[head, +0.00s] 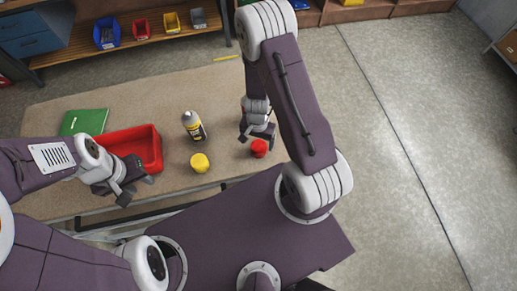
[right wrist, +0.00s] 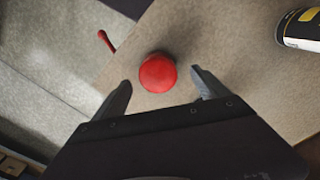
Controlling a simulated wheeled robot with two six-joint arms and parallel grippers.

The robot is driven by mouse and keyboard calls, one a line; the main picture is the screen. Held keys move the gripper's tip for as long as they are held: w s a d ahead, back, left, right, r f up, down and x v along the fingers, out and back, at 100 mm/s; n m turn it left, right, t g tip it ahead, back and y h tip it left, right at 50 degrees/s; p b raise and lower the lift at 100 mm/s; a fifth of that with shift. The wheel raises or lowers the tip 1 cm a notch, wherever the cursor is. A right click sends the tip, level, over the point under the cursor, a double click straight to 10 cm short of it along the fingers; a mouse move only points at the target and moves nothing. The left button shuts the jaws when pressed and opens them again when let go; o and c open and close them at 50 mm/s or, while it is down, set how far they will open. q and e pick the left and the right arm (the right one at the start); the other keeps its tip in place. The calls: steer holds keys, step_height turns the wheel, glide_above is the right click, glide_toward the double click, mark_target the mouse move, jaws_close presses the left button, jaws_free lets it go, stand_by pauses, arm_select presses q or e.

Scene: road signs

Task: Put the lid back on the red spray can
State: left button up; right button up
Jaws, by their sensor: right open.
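A red round lid (head: 259,148) lies on the table near its front edge. In the right wrist view the red lid (right wrist: 158,73) sits between and just beyond the fingertips, with a gap to each. My right gripper (head: 257,138) is open, right by the lid. I see no red can; my right arm hides part of the table. My left gripper (head: 137,188) looks open and empty, near the table's front edge.
A yellow lid (head: 200,162) lies in front of the can. A red bin (head: 152,143) and a green book (head: 84,121) are at the table's left. A small red thing (right wrist: 105,40) shows by the table edge. The back of the table (head: 150,88) is clear.

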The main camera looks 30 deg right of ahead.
mark_target(259, 146)
steer(key=shift+s+f, duration=0.1)
steer(key=shift+f, duration=0.15)
steer(key=f+b, duration=0.1)
steer(key=b, duration=0.1)
steer(key=f+b, duration=0.4)
steer(key=shift+d+f, duration=0.15)
steer(key=shift+d, duration=0.1)
steer(key=shift+a+r+p, duration=0.1)
steer(key=shift+r+p, duration=0.2)
steer(key=c, duration=1.4)
